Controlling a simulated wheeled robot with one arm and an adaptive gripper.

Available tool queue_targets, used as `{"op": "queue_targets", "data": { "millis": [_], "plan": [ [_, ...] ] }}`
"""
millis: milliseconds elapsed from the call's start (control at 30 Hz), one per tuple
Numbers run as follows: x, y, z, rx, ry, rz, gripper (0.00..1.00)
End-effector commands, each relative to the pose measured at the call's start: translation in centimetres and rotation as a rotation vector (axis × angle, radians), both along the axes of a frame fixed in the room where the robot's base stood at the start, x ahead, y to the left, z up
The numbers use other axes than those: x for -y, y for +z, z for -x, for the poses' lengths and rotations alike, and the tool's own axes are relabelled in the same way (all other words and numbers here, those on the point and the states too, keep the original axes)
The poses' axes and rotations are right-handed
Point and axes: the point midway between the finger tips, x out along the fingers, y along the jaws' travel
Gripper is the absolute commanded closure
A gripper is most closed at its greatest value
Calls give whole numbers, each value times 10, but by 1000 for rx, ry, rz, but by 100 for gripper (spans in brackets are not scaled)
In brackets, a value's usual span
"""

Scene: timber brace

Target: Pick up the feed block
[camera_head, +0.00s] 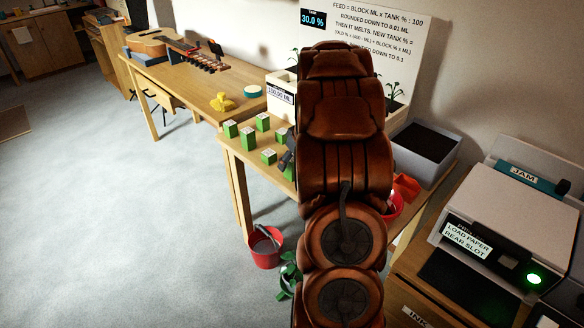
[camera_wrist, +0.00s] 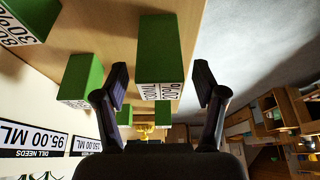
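Several green feed blocks with white labelled faces stand on the wooden table in the head view, among them a left one (camera_head: 230,129) and a front one (camera_head: 268,156). My gripper (camera_wrist: 162,84) is open in the wrist view, one finger on each side of a green block (camera_wrist: 160,45) with a white label. Gaps show between the fingers and this block. The label's text is upside down and hard to read. Another green block (camera_wrist: 83,78) stands left of the fingers. In the head view my arm hides most of the gripper and part of the table.
A planter with a 150.00 ML label (camera_head: 280,94) stands behind the blocks. A dark-filled grey bin (camera_head: 452,156) is at the right. A yellow object (camera_head: 222,102) sits on the far table. A red bucket (camera_head: 266,247) stands on the floor. A printer (camera_head: 520,205) is at right.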

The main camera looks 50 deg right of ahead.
Motion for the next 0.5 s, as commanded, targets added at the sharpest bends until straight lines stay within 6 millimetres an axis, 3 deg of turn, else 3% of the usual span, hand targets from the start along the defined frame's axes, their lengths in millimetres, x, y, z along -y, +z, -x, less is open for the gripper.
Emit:
{"op": "queue_targets", "data": {
  "millis": [67, 500],
  "plan": [
    [0, 0, 0, 0, 0, 0, 40],
    [0, 0, 0, 0, -1, 0, 85]
  ]
}}
